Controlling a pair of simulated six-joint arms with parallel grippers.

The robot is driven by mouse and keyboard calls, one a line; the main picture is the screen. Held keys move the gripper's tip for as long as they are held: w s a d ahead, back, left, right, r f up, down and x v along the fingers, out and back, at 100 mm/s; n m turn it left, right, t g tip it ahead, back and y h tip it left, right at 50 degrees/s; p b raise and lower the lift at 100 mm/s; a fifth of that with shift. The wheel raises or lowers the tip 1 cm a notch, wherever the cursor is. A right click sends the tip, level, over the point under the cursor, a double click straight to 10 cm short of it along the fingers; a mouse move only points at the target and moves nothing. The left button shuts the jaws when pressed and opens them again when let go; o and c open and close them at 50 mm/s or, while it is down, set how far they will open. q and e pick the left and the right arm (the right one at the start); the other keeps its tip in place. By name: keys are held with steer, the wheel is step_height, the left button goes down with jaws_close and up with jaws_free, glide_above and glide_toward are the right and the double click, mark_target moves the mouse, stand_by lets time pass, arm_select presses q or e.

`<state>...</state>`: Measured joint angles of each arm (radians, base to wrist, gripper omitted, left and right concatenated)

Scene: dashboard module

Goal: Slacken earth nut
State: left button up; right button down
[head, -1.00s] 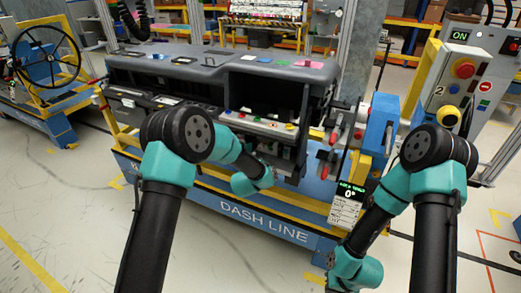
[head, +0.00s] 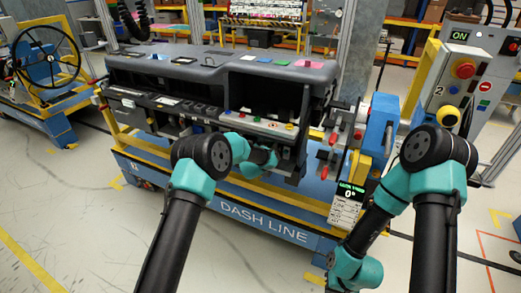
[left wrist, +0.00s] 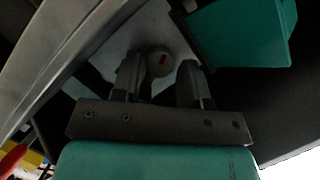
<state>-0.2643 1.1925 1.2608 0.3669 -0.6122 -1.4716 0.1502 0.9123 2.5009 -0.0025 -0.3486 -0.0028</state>
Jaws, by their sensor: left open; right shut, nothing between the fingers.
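In the left wrist view my left gripper (left wrist: 160,85) is open. A round pale grey end with a small red mark (left wrist: 159,63) shows between its fingertips; it may be the earth nut, and I cannot tell whether the fingers touch it. In the head view the left wrist reaches under the front of the dashboard module (head: 190,70), where its fingers are hidden. The nut does not show there. My right gripper (head: 331,263) is shut and empty, low in the head view in front of the trolley; little of it shows.
The blue trolley (head: 245,213) carries the dashboard. A blue and yellow fixture with red-ended parts (head: 378,125) stands at its right end, above a small display reading 0° (head: 350,190). A control box (head: 465,75) is at the right.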

arm_select(q)
steer(key=shift+w+f, duration=0.1)
steer(key=shift+w, duration=0.1)
steer(key=shift+c, duration=0.4)
steer(key=c, duration=0.6)
steer(key=shift+n+g+h, duration=0.4)
steer(key=shift+n+h, duration=0.2)
steer(key=shift+n, duration=0.4)
steer(key=o, duration=0.7)
steer(key=v, duration=1.7)
steer(key=shift+s, duration=0.2)
